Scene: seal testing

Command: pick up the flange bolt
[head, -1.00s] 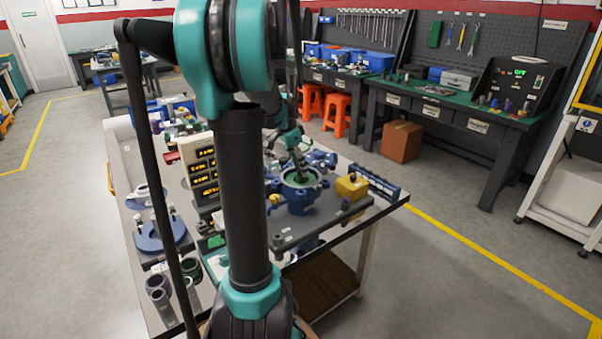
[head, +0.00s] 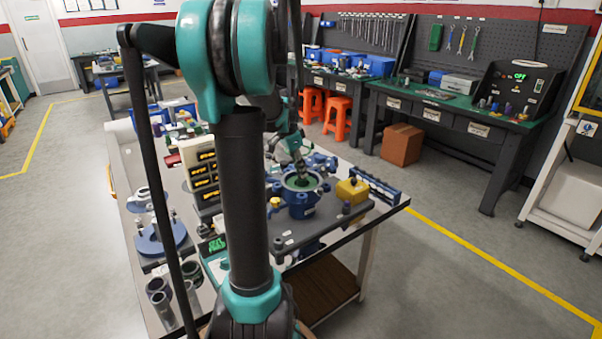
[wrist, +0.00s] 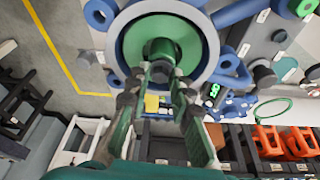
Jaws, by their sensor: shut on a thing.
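A blue round flanged housing (head: 300,206) stands on the grey plate of the table, with a green disc inside its pale rim. It fills the top of the wrist view (wrist: 215,42), where the green disc (wrist: 184,30) shows. My gripper (wrist: 160,78) is over this housing, its two fingers closed on a small dark bolt-like piece (wrist: 162,52), which I take as the flange bolt. The piece is in front of the green disc; I cannot tell whether it touches it. In the head view my gripper (head: 301,166) is small above the housing, and the bolt is not clear.
A yellow block (head: 352,191) and a blue rack (head: 376,186) stand right of the housing. Grey cylinders (head: 161,300) stand near the front left table edge. My arm hides the table's middle in the head view.

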